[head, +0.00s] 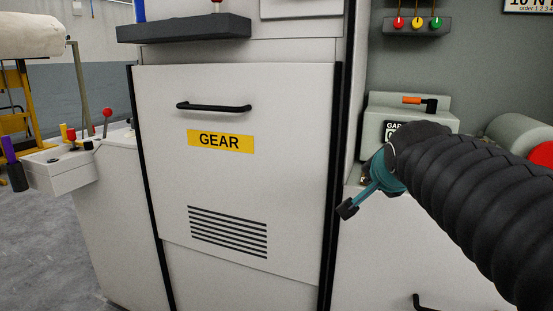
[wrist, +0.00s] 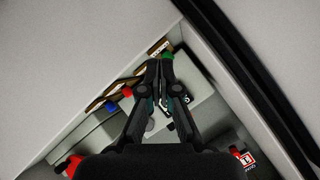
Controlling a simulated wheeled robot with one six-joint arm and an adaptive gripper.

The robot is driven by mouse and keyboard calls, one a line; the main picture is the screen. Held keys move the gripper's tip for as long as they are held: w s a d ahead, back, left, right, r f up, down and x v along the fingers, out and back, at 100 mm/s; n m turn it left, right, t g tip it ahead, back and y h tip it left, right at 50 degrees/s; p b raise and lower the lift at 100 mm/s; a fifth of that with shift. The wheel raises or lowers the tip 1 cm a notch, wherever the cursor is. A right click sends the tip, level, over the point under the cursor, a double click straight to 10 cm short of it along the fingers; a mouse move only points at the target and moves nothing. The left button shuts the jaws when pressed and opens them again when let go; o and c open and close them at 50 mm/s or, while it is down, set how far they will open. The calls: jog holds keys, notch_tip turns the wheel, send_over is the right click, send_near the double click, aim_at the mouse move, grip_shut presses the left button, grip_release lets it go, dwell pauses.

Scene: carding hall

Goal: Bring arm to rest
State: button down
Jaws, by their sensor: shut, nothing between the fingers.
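My gripper (head: 347,209) shows in the head view at the right, at the end of my dark ribbed arm, in front of the right edge of the white machine panel. In the wrist view my gripper (wrist: 159,66) points away from the camera with its fingers together and nothing between them. No held object shows in either view.
A white GEAR panel (head: 233,215) with a black handle (head: 214,107) stands left of my gripper. A grey box with an orange-tipped lever (head: 412,100) stands behind my arm. A dark shelf (head: 184,28) juts out above the panel. Grey floor (head: 45,235) is open at left.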

jog(key=s+a+f+n+g, duration=0.2)
jog(key=s+f+n, duration=0.3)
jog(key=s+f, duration=0.5)
jog(key=s+a+f+n+g+y, duration=0.1)
jog(key=s+f+n, duration=0.4)
jog(key=s+f, duration=0.6)
jog(key=a+g, duration=0.1)
jog(key=g, duration=0.1)
jog(key=shift+n+g+y, duration=0.3)
jog(key=shift+g, duration=0.1)
jog(key=shift+r, duration=0.1)
